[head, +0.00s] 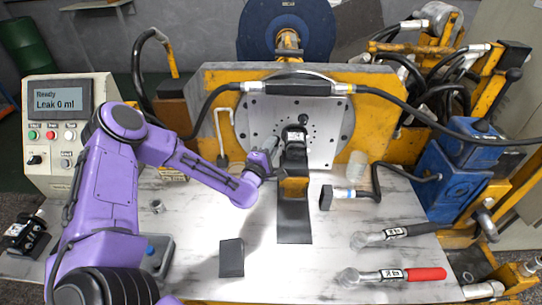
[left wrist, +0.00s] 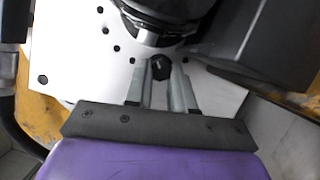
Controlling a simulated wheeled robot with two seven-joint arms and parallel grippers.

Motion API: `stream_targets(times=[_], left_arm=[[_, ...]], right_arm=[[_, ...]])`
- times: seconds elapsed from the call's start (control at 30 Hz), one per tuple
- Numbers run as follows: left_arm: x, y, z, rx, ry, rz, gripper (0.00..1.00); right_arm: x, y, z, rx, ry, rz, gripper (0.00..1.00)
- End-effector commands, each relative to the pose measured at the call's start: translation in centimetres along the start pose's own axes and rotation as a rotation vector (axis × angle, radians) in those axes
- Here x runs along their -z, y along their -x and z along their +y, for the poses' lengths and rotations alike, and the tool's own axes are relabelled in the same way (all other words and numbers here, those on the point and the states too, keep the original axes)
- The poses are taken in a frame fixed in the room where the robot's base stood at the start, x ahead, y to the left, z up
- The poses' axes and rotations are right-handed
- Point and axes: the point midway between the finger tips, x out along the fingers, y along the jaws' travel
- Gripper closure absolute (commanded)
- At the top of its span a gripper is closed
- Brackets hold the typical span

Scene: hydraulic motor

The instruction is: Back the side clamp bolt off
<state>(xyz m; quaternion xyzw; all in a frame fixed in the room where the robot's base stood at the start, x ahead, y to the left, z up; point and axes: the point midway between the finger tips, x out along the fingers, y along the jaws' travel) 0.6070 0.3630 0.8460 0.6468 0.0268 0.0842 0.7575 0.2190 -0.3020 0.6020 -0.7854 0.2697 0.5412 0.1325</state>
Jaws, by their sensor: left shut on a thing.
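A dark motor body (head: 294,158) stands against the pale drilled mounting plate (head: 330,125), above a black stand (head: 294,220). My left gripper (head: 268,150) reaches in from the left and is close beside the motor's left side. In the left wrist view its two grey fingers (left wrist: 162,80) stand on either side of a small black bolt head (left wrist: 160,67), which I take as the side clamp bolt. The gripper is shut on it. In the head view the bolt is hidden at the fingertips. My right gripper is not in view.
A control box (head: 62,125) at left reads "Ready" and "Leak 0 ml". A black-handled wrench (head: 395,233) and a red-handled wrench (head: 395,275) lie at right. A dark block (head: 231,257) lies in front. A hose (head: 215,95) arches across the plate. A blue unit (head: 450,175) stands right.

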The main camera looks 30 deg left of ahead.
Motion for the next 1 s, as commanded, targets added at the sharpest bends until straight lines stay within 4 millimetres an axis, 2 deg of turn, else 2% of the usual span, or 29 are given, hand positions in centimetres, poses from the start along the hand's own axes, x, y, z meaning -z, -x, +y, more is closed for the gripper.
stream_targets(times=[0.03,0.3,0.93,0.97,1.0], left_arm=[[0.2,0.2,-0.9,-0.007,0.028,0.001,1.0],[0.1,0.2,-0.8,-0.052,0.145,0.002,1.0],[0.1,0.3,-0.7,-0.066,0.188,0.002,1.0],[0.1,0.3,-0.7,-0.066,0.187,0.002,0.71],[0.1,0.3,-0.7,-0.066,0.187,0.002,0.58]], right_arm=[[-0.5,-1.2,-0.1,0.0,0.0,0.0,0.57],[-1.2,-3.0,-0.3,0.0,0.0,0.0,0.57],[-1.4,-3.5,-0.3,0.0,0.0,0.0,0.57],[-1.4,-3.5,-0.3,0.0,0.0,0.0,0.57],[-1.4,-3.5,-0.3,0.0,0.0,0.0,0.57]])
